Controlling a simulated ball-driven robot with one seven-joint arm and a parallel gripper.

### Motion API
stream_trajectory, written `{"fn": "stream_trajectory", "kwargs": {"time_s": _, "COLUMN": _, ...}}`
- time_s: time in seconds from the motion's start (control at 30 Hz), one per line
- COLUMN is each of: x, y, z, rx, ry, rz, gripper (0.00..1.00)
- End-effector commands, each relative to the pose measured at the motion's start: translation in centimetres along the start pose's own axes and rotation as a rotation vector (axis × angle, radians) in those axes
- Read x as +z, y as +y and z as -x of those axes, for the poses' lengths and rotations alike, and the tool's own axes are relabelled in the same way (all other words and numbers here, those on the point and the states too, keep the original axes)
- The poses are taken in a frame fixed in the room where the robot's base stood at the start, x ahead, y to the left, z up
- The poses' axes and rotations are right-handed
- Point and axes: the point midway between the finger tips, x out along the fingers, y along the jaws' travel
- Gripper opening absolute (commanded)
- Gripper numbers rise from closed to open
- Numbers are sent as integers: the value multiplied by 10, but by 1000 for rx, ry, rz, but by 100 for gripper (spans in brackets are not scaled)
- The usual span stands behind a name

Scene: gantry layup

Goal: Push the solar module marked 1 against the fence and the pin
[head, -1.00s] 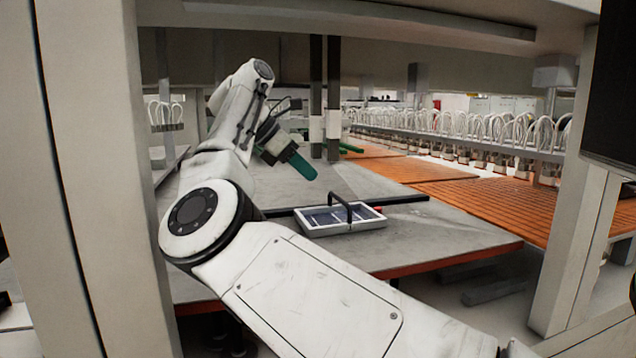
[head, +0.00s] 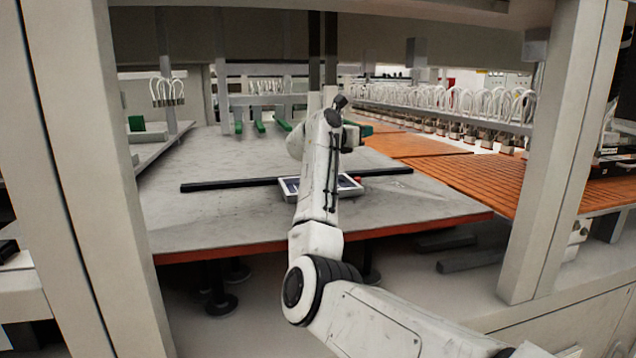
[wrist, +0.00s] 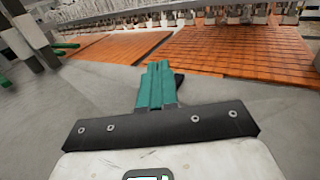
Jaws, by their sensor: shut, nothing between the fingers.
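A small white-framed tray-like piece with dark blue cells, which looks like the solar module (head: 349,187), lies on the grey table. My arm hides its middle, and I cannot read a number on it. A long black bar, which looks like the fence (head: 230,184), runs along its far side. I cannot tell whether they touch. A small red piece, perhaps the pin (head: 358,179), shows near the module's right end. My gripper (wrist: 157,68) has its teal fingers together and empty above bare table in the wrist view. The module is not in the wrist view.
The grey table (head: 220,220) is mostly bare, with an orange-red front edge. Orange slatted surfaces (head: 440,160) lie to the right. Dark upright posts (head: 322,60) stand behind the table. Grey frame columns (head: 560,150) flank the opening.

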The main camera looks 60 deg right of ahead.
Motion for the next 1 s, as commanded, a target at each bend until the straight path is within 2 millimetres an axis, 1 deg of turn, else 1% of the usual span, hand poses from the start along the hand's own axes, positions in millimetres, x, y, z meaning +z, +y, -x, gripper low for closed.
{"fn": "stream_trajectory", "kwargs": {"time_s": 0.03, "x": 2, "y": 1, "z": 10, "rx": 3, "ry": -2, "rz": 0, "gripper": 0}}
{"fn": "stream_trajectory", "kwargs": {"time_s": 0.93, "x": 3, "y": 0, "z": 187, "rx": 1, "ry": 0, "rz": 1, "gripper": 0}}
{"fn": "stream_trajectory", "kwargs": {"time_s": 0.97, "x": 3, "y": 0, "z": 193, "rx": 1, "ry": 1, "rz": 1, "gripper": 0}}
{"fn": "stream_trajectory", "kwargs": {"time_s": 1.0, "x": -3, "y": 0, "z": 196, "rx": -2, "ry": 2, "rz": 4, "gripper": 0}}
